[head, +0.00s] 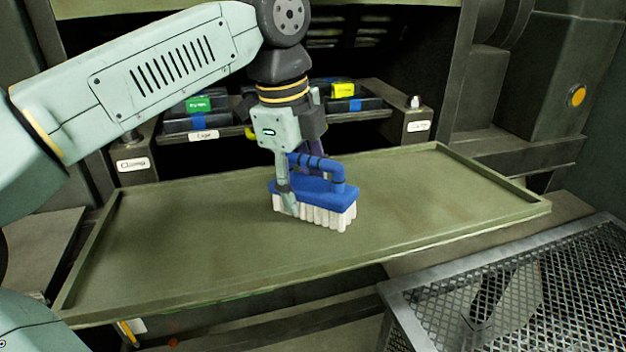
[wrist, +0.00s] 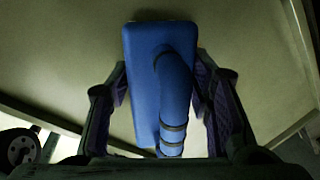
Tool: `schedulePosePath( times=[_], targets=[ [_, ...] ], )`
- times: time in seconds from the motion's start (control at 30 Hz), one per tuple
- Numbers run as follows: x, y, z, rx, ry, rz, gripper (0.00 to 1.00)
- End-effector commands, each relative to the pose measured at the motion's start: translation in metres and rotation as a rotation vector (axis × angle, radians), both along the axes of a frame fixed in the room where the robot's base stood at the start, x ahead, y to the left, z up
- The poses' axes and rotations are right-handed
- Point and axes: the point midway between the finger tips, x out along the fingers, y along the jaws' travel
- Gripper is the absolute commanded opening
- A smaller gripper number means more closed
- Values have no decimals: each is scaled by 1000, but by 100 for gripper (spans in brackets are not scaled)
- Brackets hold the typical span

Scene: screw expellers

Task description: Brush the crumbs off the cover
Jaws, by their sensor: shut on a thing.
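The cover (head: 420,195) is a wide olive-green tray-like panel with a low raised rim, in the middle of the head view. A blue brush (head: 318,190) with white bristles (head: 325,216) is over the middle of the cover, bristles down, at or very near its surface. I cannot make out separate crumbs on the cover, only faint brownish patches.
Behind the cover are dark trays with a green block (head: 198,104) and a yellow block (head: 342,89), and a labelled post (head: 417,122) at right. A metal mesh panel (head: 520,290) is at front right. The cover's left and right parts are free of objects.

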Motion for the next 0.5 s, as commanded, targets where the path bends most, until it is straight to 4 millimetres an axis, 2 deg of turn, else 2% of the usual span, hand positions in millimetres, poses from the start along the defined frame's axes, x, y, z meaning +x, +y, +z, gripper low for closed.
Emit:
schedulePosePath(
  times=[0.5],
  targets=[
    [-10, 32, 1, 2, 1, 6, 24]
  ],
)
